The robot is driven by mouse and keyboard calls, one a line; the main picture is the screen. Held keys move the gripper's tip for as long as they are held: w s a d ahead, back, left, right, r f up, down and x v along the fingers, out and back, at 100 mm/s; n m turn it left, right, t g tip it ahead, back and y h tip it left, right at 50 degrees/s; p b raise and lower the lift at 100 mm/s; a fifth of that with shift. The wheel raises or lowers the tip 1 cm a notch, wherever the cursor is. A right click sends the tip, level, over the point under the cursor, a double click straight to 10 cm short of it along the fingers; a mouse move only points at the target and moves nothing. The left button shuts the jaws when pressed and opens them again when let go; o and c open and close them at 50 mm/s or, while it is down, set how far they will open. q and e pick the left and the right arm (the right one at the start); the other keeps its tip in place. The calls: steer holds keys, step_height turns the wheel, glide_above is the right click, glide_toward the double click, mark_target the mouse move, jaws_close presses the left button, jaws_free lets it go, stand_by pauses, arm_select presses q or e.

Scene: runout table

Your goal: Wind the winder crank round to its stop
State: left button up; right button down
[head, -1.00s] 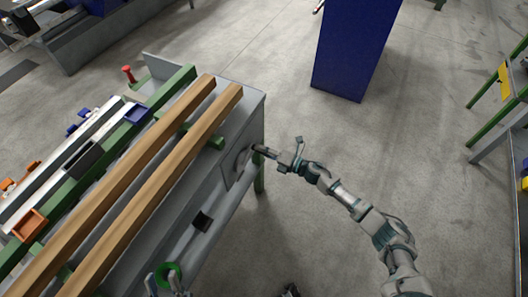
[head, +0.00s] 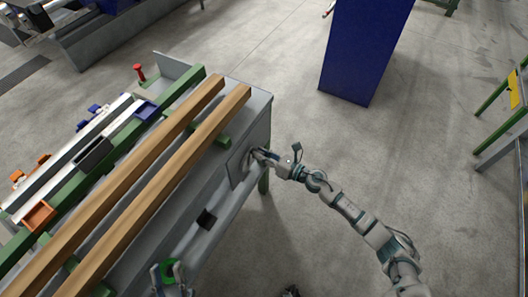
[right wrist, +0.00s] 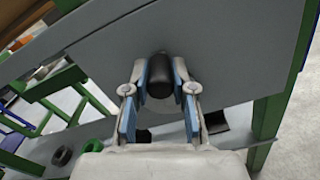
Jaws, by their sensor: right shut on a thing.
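The winder crank's black handle (right wrist: 159,82) stands out in the middle of the right wrist view. My right gripper (right wrist: 158,92) is shut on it, with a blue-padded finger on either side.
Two long wooden bars (head: 158,150) lie along the table (head: 250,98) on green supports. Orange and blue trays sit on its far side. A tall blue cabinet (head: 362,50) stands behind.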

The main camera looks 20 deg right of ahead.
arm_select(q)
steer(key=shift+s+a+r+t, duration=0.15)
steer(key=shift+s+r+t, duration=0.05)
steer(key=shift+s+t, duration=0.2)
arm_select(e)
steer(key=shift+s+a+f+n, duration=0.55)
steer(key=shift+n, duration=0.55)
arm_select(q)
steer(key=shift+r, duration=0.1)
arm_select(e)
steer(key=c, duration=1.2)
jaws_free()
steer(key=shift+o, duration=1.3)
steer(key=shift+w, duration=0.1)
steer(key=shift+d+r, duration=0.1)
steer(key=shift+r, duration=0.1)
steer(key=shift+d+r, duration=0.1)
arm_select(q)
steer(key=shift+w, duration=0.1)
arm_select(e)
steer(key=v, duration=1.2)
